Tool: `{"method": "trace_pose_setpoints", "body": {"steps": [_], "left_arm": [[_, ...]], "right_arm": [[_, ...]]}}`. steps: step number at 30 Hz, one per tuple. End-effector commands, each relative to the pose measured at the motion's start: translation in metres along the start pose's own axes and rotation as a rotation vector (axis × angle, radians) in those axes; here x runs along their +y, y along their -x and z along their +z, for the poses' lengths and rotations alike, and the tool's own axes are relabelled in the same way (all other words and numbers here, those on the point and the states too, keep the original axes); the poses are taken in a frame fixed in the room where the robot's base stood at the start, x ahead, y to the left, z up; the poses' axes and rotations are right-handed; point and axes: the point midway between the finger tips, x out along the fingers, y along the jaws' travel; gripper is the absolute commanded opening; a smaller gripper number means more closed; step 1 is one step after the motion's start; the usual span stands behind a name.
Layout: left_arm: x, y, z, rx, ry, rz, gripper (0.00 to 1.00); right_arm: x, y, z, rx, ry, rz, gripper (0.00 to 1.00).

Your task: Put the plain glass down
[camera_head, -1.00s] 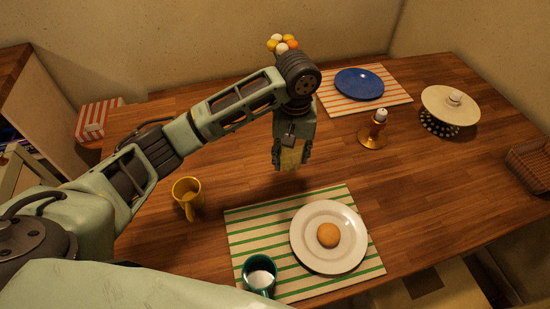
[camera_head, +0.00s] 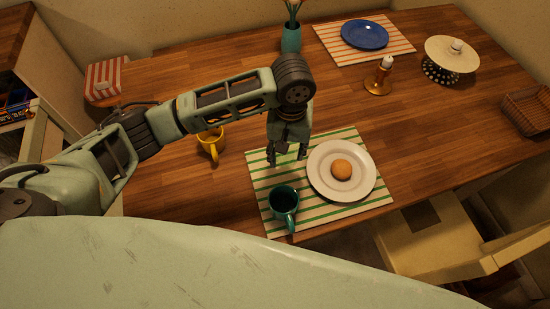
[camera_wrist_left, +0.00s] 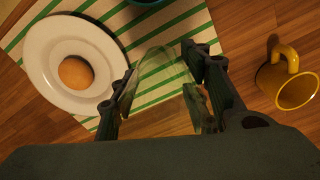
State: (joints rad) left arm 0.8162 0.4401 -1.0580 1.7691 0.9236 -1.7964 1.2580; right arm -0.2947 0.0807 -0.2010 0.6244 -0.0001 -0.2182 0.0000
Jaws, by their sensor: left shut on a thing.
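My left gripper (camera_head: 287,155) is shut on the plain glass (camera_wrist_left: 162,82). The glass is clear and shows between the two fingers in the left wrist view, with the green stripes visible through it. In the head view it is hard to make out. The gripper is over the left part of the green-striped placemat (camera_head: 262,182), left of the white plate (camera_head: 318,178) and above the teal mug (camera_head: 284,201). I cannot tell whether the glass touches the mat. My right gripper is not in view.
A round bun (camera_head: 341,170) lies on the white plate. A yellow mug (camera_head: 211,143) stands left of the mat. Farther back are a teal vase (camera_head: 291,38), a candle holder (camera_head: 378,84), a blue plate (camera_head: 364,34) and a cake stand (camera_head: 452,52). Bare table lies right of the arm.

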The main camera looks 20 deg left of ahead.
Motion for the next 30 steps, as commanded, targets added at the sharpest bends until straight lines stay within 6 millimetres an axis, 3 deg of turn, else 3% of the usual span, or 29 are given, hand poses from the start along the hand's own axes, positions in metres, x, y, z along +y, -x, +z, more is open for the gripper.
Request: {"method": "trace_pose_setpoints", "body": {"steps": [4, 9, 16, 21, 30], "left_arm": [[-0.032, -0.017, -0.009, -0.001, 0.003, -0.003, 0.11], [-0.049, -0.03, -0.014, -0.001, 0.0, 0.0, 0.11], [-0.052, -0.054, -0.014, -0.001, -0.001, -0.002, 0.11], [-0.052, -0.071, -0.014, 0.0, -0.002, 0.0, 0.11], [-0.051, -0.073, -0.015, 0.001, -0.002, 0.001, 0.11]], "right_arm": [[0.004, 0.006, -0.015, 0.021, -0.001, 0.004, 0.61], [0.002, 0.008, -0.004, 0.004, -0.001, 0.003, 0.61], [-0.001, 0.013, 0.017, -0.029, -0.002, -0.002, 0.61], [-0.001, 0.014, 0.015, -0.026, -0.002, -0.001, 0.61], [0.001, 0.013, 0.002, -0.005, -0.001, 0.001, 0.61]]}}
